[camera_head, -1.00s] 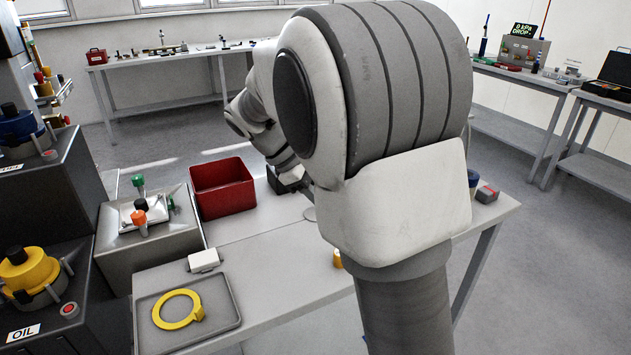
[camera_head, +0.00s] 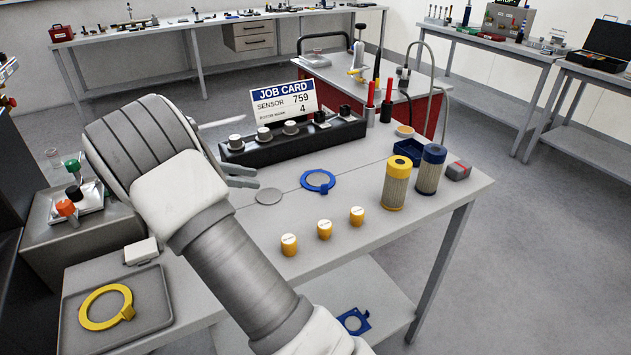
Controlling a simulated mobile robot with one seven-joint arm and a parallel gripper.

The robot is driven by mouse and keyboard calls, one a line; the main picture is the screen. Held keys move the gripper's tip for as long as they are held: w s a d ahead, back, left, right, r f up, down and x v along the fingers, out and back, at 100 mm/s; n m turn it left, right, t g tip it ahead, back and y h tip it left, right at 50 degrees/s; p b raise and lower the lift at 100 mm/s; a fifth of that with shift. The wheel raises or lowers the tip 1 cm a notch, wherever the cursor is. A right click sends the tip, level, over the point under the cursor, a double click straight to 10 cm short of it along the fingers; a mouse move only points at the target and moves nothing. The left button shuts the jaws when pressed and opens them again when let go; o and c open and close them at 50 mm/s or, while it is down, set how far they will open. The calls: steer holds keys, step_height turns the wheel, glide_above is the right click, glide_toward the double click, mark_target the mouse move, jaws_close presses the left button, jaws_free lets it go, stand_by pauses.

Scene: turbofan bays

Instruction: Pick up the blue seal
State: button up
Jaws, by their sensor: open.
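The blue seal (camera_head: 331,187), a flat ring with a small tab, lies on the grey workbench (camera_head: 290,215) right of my arm. My gripper (camera_head: 257,177) shows past my arm's bulky joint, with two grey fingers pointing right towards the seal. The fingers are apart and nothing shows between them. A gap separates them from the seal in the picture; their height above the bench is hard to tell. The gripper's base is hidden behind my arm.
Behind stands a black knob rack (camera_head: 295,147) with a job card. Yellow (camera_head: 397,184) and blue (camera_head: 431,170) filters stand right; several yellow-sided caps (camera_head: 325,229) stand in front. A blue plate (camera_head: 354,321) lies on the lower shelf.

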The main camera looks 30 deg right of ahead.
steer(key=b, duration=0.2)
glide_toward(316, 196)
steer(key=d, duration=0.2)
steer(key=s+d, duration=0.1)
steer(key=shift+d+r, duration=0.3)
steer(key=shift+d, duration=0.05)
steer(key=shift+r+b+x, duration=0.15)
steer(key=shift+b+x, duration=0.2)
steer(key=shift+x, duration=1.1)
steer(key=shift+r+b+x, duration=0.1)
steer(key=shift+b+x, duration=0.25)
steer(key=shift+x, duration=1.1)
jaws_close()
